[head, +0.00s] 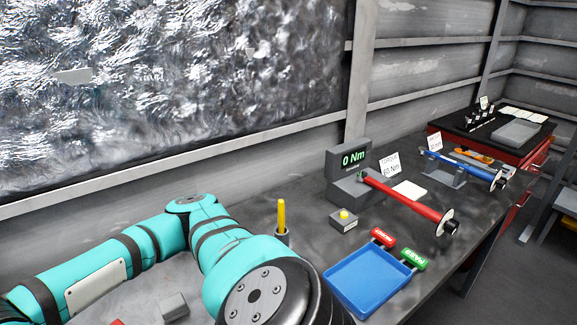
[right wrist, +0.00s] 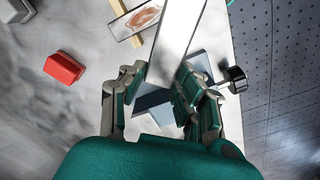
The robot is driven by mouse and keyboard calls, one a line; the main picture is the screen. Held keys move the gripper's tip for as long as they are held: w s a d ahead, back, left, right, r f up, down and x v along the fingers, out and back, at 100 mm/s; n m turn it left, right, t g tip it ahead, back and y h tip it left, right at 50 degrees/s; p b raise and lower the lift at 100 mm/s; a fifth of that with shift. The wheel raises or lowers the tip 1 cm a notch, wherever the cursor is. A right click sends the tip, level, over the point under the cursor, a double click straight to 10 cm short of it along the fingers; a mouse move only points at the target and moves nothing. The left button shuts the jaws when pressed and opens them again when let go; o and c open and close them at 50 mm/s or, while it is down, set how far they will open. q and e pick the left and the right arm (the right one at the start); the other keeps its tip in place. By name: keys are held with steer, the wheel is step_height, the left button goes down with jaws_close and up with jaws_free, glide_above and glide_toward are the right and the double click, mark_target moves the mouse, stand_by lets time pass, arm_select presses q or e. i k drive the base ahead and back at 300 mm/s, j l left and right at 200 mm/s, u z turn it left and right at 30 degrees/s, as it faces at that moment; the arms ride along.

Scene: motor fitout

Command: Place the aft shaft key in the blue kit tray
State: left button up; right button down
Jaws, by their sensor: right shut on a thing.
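The blue kit tray (head: 357,285) lies on the bench at the lower middle of the head view. It looks empty, with a red and a green tag at its far edge. In the right wrist view my right gripper (right wrist: 170,92) is shut on a long bright metal bar (right wrist: 181,38), which I take to be the aft shaft key. Its lower end is hidden by the fingers. A blue-grey block (right wrist: 155,106) shows below and between the fingers; whether the bar touches it I cannot tell. My left gripper is out of view; only its arm shows.
A cup with a yellow tool (head: 281,216), a yellow-button box (head: 344,220), a 0 Nm display (head: 352,160) and a red torque wrench (head: 405,200) stand around the tray. A blue wrench (head: 460,166) lies farther right. A red block (right wrist: 64,68) lies left of my right gripper.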

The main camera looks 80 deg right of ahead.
mark_target(366, 280)
steer(key=k+l+z, duration=0.3)
steer(key=z, duration=0.2)
steer(key=k+l+z, duration=0.2)
steer(key=l+z, duration=0.25)
steer(key=k+l, duration=0.15)
steer(key=l, duration=0.2)
steer(key=k+l+z, duration=0.1)
steer(key=l, duration=0.3)
steer(key=k+l, duration=0.2)
steer(key=l, duration=0.2)
